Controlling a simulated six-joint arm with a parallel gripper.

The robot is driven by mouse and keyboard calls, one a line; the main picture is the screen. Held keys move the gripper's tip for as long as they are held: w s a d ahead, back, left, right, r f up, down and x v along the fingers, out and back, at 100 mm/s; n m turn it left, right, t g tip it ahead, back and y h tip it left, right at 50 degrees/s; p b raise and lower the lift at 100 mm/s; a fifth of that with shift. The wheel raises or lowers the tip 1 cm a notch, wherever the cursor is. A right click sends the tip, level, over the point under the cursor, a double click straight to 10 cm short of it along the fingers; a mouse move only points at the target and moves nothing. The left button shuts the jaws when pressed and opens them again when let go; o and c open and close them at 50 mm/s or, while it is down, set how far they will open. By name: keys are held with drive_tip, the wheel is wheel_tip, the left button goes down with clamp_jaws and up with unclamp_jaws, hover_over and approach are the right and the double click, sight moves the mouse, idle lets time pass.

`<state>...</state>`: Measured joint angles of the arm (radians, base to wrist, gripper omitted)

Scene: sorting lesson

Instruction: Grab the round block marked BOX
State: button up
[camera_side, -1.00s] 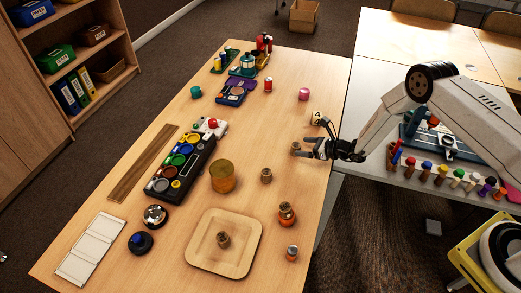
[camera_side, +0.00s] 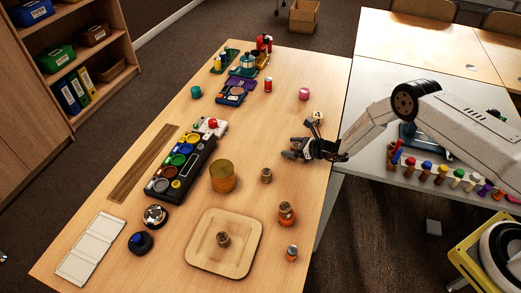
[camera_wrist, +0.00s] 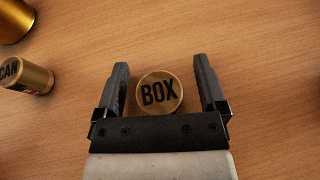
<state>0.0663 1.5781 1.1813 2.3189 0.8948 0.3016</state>
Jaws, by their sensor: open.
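The round block marked BOX (camera_wrist: 160,92) is brass-coloured with black letters on its top. In the wrist view it stands between the two dark fingers of my gripper (camera_wrist: 162,84), with a gap on each side. The fingers are open. In the side view my gripper (camera_side: 290,152) is low over the right half of the wooden table. The BOX block cannot be made out there; my gripper hides it.
A round block marked CAN (camera_wrist: 28,76) stands to the left in the wrist view, with a larger gold cylinder (camera_wrist: 12,20) behind it. In the side view, a square wooden tray (camera_side: 245,243) holds a small block (camera_side: 223,239). An orange-brown jar (camera_side: 286,214) stands near the right edge.

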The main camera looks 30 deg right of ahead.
idle(0.3)
clamp_jaws()
drive_tip(key=shift+r, duration=0.1)
drive_tip(key=shift+r, duration=1.15)
drive_tip(key=s+d+r, duration=0.1)
drive_tip(key=s+r, duration=0.9)
drive_tip(key=s, duration=0.4)
drive_tip(key=shift+r, duration=0.25)
